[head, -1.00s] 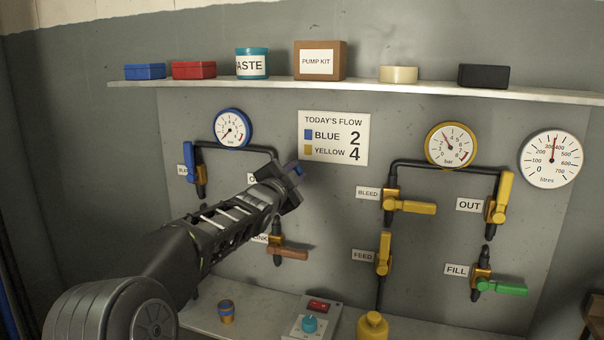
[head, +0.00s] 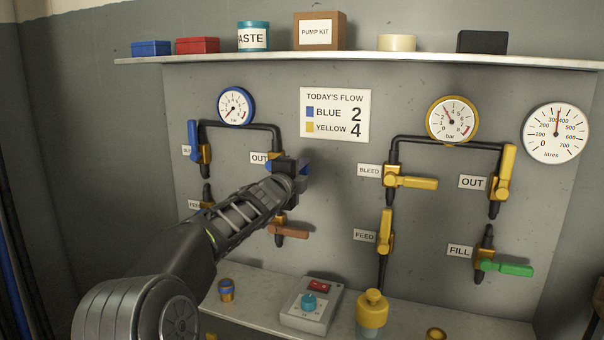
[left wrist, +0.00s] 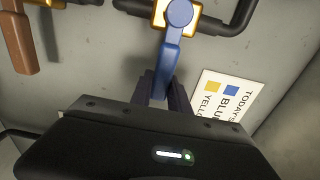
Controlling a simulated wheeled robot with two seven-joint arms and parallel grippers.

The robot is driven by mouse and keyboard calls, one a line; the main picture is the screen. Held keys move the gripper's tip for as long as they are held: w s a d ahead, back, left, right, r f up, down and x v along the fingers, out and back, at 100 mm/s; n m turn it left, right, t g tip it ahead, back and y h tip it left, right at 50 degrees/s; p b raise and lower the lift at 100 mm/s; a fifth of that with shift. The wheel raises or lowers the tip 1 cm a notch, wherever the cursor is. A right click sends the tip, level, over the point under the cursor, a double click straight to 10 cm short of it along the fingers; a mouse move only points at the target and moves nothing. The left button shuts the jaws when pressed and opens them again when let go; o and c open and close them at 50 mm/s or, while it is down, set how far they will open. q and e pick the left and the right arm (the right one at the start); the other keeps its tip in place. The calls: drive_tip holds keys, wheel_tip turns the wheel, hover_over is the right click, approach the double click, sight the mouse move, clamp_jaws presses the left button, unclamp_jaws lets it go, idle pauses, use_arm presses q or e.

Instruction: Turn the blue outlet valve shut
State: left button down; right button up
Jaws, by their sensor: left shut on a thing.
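My left gripper (head: 300,172) is at the blue outlet valve, just right of the OUT label (head: 259,158) on the left pipe loop. In the left wrist view, the blue lever (left wrist: 170,60) runs from its round hub on a brass valve body down between my fingers (left wrist: 163,92), which are shut on it. The lever lies roughly crosswise to the dark pipe (left wrist: 222,25). In the head view my gripper and arm hide most of this valve. My right gripper is not in view.
The blue-rimmed gauge (head: 236,106) hangs above the left loop. A brown-handled valve (head: 290,231) sits below my gripper. A control box (head: 312,306) and a yellow bottle (head: 372,310) stand on the lower shelf.

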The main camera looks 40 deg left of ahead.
use_arm(q)
drive_tip(key=shift+f, duration=0.15)
drive_tip(key=c, duration=1.2)
unclamp_jaws()
drive_tip(key=shift+c, duration=0.2)
drive_tip(key=b+v, duration=0.2)
drive_tip(key=v, duration=0.5)
drive_tip(key=shift+s+d, duration=0.15)
drive_tip(key=shift+s, duration=0.25)
